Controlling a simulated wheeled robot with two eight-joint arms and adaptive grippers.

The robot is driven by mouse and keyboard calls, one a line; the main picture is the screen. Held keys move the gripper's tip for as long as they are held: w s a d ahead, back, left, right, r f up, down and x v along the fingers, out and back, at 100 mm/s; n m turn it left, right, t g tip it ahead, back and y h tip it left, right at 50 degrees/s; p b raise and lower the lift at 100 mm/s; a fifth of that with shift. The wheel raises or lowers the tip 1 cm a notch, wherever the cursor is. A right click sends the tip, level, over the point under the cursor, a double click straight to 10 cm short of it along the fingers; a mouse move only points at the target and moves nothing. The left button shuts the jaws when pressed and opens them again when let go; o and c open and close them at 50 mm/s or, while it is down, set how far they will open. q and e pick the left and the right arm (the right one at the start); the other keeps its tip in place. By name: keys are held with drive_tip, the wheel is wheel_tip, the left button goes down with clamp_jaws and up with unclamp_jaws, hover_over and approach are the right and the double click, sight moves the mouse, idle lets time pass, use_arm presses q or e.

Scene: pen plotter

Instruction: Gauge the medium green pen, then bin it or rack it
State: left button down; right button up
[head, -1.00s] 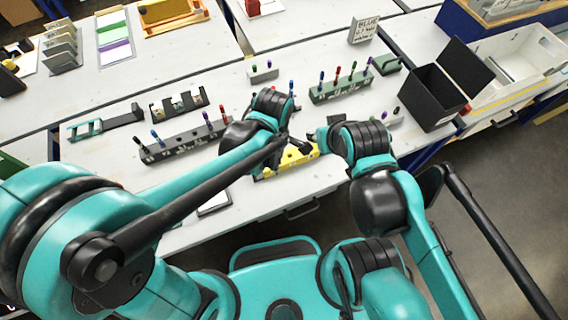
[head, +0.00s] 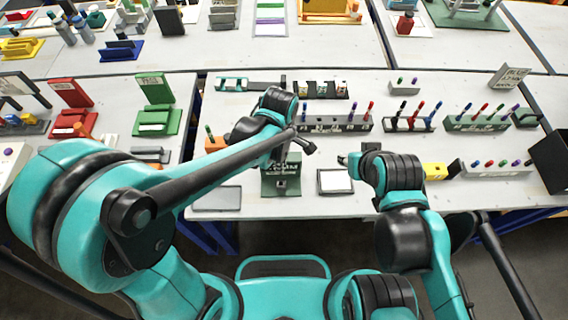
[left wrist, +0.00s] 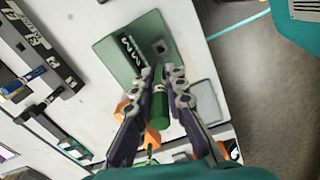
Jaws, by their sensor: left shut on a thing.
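My left gripper (head: 302,143) is shut on a green pen; the pen (left wrist: 160,104) shows between its fingers in the left wrist view (left wrist: 160,82). In the head view the arm and gripper hide the pen. A dark green plate with white lettering and a square hole, which looks like the gauge (head: 281,184), lies below this gripper. The gauge (left wrist: 124,47) also shows just beyond the fingertips in the left wrist view; the pen appears apart from its hole. My right gripper (head: 347,159) is near the white framed pad; its jaws are unclear.
Pen racks stand behind: grey (head: 345,124), black (head: 410,124) and green (head: 480,124). A pale rack (head: 495,171) and black bin (head: 549,160) are at right. An orange block (head: 215,144) is left of the gauge. A white framed pad (head: 335,181) and grey plate (head: 217,198) flank it.

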use_arm(q)
drive_tip(key=shift+a, duration=0.15)
drive_tip(key=shift+f, duration=0.15)
drive_tip(key=shift+f+b, duration=2.15)
drive_tip(key=shift+f, duration=0.25)
drive_tip(key=shift+f+b, duration=1.85)
drive_tip(key=shift+f, duration=0.3)
drive_tip(key=shift+r, duration=0.15)
wheel_tip(320, 180, up, 6)
drive_tip(key=p, duration=0.5)
drive_tip(key=shift+r, duration=0.1)
